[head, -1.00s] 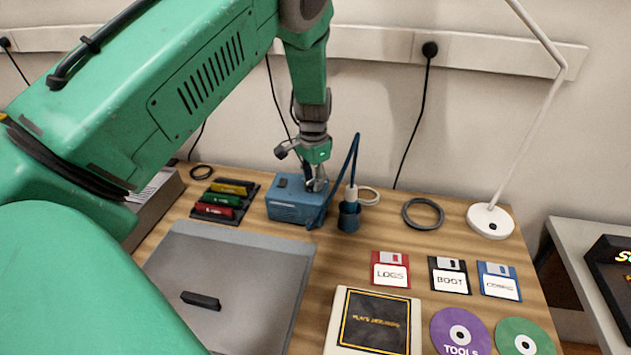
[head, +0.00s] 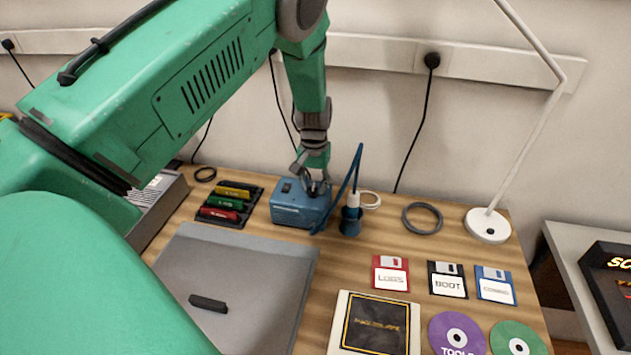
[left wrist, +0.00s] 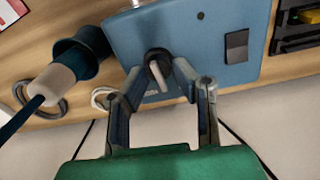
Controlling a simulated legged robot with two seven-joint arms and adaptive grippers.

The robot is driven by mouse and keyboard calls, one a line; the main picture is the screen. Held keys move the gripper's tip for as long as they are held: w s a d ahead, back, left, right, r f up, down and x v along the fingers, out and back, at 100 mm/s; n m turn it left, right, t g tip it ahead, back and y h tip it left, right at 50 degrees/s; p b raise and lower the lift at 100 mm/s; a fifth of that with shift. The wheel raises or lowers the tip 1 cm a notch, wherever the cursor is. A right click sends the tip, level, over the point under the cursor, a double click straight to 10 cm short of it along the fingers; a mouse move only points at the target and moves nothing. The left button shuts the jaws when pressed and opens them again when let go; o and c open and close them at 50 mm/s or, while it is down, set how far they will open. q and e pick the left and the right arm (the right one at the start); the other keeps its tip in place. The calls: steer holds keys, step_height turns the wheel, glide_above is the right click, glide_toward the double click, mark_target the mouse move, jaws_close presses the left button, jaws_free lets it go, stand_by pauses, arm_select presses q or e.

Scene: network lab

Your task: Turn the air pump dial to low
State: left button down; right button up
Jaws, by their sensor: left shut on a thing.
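The blue box-shaped air pump (head: 297,213) stands at the back of the wooden desk. Its dial (left wrist: 157,63), a dark round knob with a pale bar, is on its top; in the left wrist view the pale bar points down and slightly right. My left gripper (head: 318,187) comes down from above onto the dial. In the left wrist view its two fingers (left wrist: 156,76) are on either side of the dial, shut on it. The dial is largely hidden behind the fingers in the head view. My right gripper is not in view.
A dark switch (left wrist: 236,46) is on the pump's top. A blue cup-like holder (head: 350,222) with a white-and-blue tool (head: 353,200) stands close to the pump's right. Coloured markers (head: 223,204) lie left of it.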

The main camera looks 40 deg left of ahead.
arm_select(q)
steer(key=n, duration=0.3)
steer(key=s+n+p, duration=0.1)
steer(key=shift+f+n, duration=0.25)
steer(key=shift+n, duration=0.05)
steer(key=shift+n+p, duration=0.5)
steer(key=shift+n, duration=1.5)
steer(key=shift+f, duration=0.1)
steer(key=c, duration=1.3)
jaws_free()
steer(key=shift+w, duration=0.25)
steer(key=shift+r, duration=0.2)
